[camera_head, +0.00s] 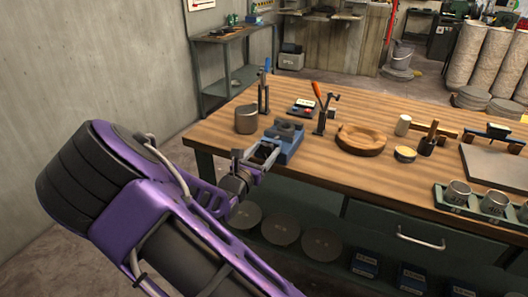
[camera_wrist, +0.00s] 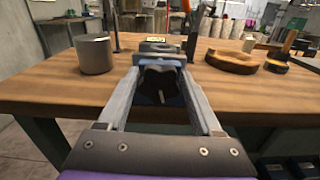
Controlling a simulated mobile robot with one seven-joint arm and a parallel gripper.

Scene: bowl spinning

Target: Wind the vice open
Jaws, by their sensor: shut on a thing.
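The small blue vice (camera_head: 288,147) stands at the table's left front corner, its front end facing my arm. It also shows in the wrist view (camera_wrist: 168,60), just beyond my fingertips. My gripper (camera_head: 261,157) reaches in from the lower left at the vice's front. In the wrist view my gripper (camera_wrist: 161,72) has its two fingers on either side of a dark handle (camera_wrist: 160,88) at the front of the vice, shut on it. The vice's jaw gap and screw cannot be made out clearly.
The wooden table (camera_head: 390,120) holds a grey cylinder (camera_head: 246,119) left of the vice.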

